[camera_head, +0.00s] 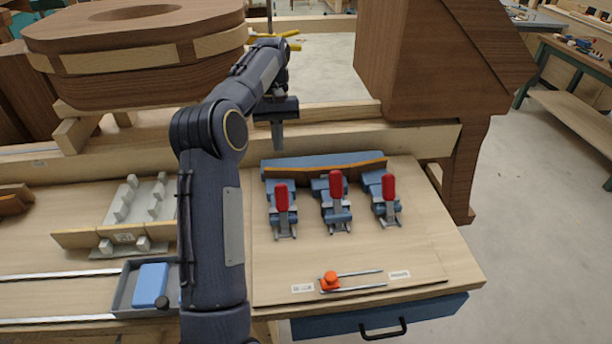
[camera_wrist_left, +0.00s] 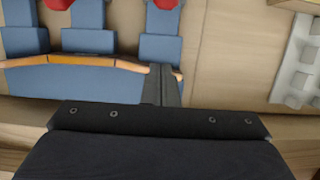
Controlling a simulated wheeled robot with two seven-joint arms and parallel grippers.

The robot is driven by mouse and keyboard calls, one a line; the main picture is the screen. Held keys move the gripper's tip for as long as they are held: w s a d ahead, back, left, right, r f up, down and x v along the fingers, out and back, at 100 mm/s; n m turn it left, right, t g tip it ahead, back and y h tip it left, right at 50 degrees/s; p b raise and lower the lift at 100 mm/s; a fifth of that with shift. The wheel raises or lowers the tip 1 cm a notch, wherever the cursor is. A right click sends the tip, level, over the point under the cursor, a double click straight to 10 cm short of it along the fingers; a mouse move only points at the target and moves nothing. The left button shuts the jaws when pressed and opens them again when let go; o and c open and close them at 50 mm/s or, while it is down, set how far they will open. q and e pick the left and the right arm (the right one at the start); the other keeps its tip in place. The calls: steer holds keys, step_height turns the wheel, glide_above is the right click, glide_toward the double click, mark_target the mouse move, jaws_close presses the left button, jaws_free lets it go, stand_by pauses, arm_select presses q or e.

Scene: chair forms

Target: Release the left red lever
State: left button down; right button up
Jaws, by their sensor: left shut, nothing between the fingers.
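Three toggle clamps with red levers stand in a row on the wooden board: the left red lever (camera_head: 282,197), the middle one (camera_head: 336,188) and the right one (camera_head: 389,187). All three handles look upright. A curved workpiece with a blue top and an orange-brown edge (camera_head: 330,162) lies behind the clamps. My left gripper (camera_head: 278,148) points down at the workpiece's left end, behind the left lever. In the left wrist view its fingers (camera_wrist_left: 170,88) are together and empty, over the workpiece's edge (camera_wrist_left: 100,63). Red handles (camera_wrist_left: 165,3) are cut off at the top. My right gripper is out of view.
A red-orange knob (camera_head: 330,281) on metal rods sits at the front of the board. A peg rack (camera_head: 128,215) and a grey tray (camera_head: 123,290) with a blue block stand left of my arm. Large brown wooden chair forms (camera_head: 420,60) rise behind.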

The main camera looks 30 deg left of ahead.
mark_target(282, 205)
arm_select(q)
steer(key=x, duration=0.9)
steer(key=shift+s+p, duration=0.1)
steer(key=shift+p, duration=0.3)
steer(key=shift+s+d+p, duration=0.15)
steer(key=shift+s+p, duration=0.1)
steer(key=shift+p, duration=0.05)
steer(key=shift+s+d+r+p, duration=0.5)
steer(key=shift+s+d+r, duration=0.35)
steer(key=shift+s, duration=0.2)
